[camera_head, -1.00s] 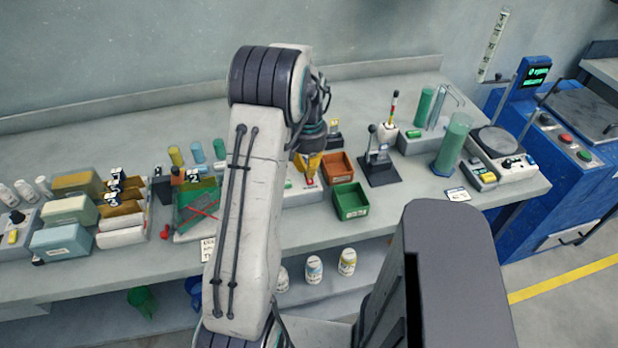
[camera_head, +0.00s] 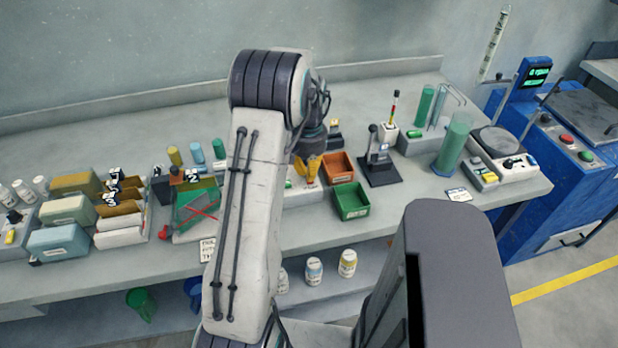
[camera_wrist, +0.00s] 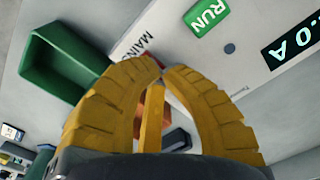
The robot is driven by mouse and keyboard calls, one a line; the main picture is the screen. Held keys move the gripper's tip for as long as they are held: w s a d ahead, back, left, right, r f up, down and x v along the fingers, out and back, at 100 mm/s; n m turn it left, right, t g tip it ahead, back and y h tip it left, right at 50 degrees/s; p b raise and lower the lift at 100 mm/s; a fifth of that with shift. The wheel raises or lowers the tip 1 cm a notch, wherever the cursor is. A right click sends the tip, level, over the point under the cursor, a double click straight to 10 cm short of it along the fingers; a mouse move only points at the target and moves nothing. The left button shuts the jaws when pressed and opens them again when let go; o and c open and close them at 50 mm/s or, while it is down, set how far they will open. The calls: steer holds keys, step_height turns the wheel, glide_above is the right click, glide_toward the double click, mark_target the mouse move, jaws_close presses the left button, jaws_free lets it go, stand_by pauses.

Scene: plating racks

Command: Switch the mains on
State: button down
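A pale instrument panel (camera_wrist: 225,75) fills the wrist view's upper right, and its box (camera_head: 300,197) shows partly behind my arm in the head view. No held object is visible. A dark part (camera_wrist: 177,140) shows behind the fingers. The mains switch itself is not clearly seen.
A green bin (camera_head: 350,201) and an orange bin (camera_head: 338,167) stand right of the box. A lever stand (camera_head: 380,172) is further right. A rack with a green sheet (camera_head: 196,208) lies left of my arm. Several bottles stand on the shelf below.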

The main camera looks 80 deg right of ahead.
stand_by(0.3)
steer(key=shift+r+p, duration=2.6)
steer(key=shift+r, duration=0.85)
